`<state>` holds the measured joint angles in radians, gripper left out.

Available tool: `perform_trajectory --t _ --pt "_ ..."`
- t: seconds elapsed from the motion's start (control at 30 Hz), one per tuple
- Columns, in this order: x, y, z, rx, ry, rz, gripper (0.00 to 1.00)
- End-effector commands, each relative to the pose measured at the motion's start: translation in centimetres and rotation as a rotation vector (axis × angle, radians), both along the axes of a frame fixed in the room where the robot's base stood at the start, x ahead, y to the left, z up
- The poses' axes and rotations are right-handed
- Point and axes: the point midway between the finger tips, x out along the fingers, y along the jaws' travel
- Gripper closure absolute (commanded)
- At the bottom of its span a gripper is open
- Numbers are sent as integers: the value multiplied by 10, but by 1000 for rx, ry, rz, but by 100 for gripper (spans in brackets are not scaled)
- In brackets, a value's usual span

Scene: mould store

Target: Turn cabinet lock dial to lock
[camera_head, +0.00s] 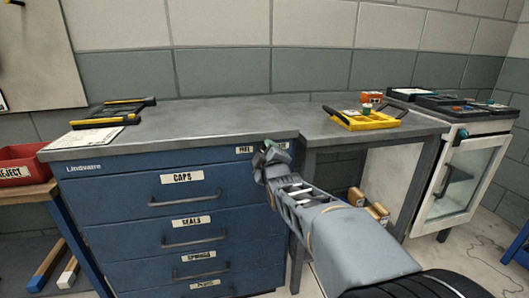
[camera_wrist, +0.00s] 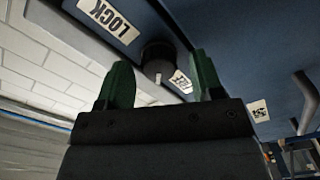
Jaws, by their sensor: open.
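The blue drawer cabinet (camera_head: 110,180) stands left of centre in the head view, with drawers labelled CAPS, SEALS and more below. In the wrist view its lock dial (camera_wrist: 157,54) is a dark round knob, with a LOCK label (camera_wrist: 109,20) to its upper left and a second, partly hidden label (camera_wrist: 181,82) to its lower right. My gripper (camera_wrist: 161,82) is open, its green fingers apart, with the dial ahead of the gap; contact cannot be told. In the head view my gripper (camera_head: 270,148) is at the cabinet's upper right corner and hides the dial.
The grey worktop (camera_head: 205,120) holds a black-and-yellow case (camera_head: 112,113) with papers and a yellow tray (camera_head: 368,118). A red REJECT bin (camera_head: 22,168) is at left. A white glass-door cabinet (camera_head: 462,180) stands at right. Brass-coloured blocks (camera_head: 368,203) show beside my arm.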

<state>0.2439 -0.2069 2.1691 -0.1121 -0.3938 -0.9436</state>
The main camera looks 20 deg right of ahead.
Motion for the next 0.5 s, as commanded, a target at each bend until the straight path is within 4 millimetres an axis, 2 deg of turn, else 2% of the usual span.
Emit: perform_trajectory --t 0.27,0.5 --pt "0 -2 0 0 0 -4 41" --pt "0 -1 0 0 0 -1 64"
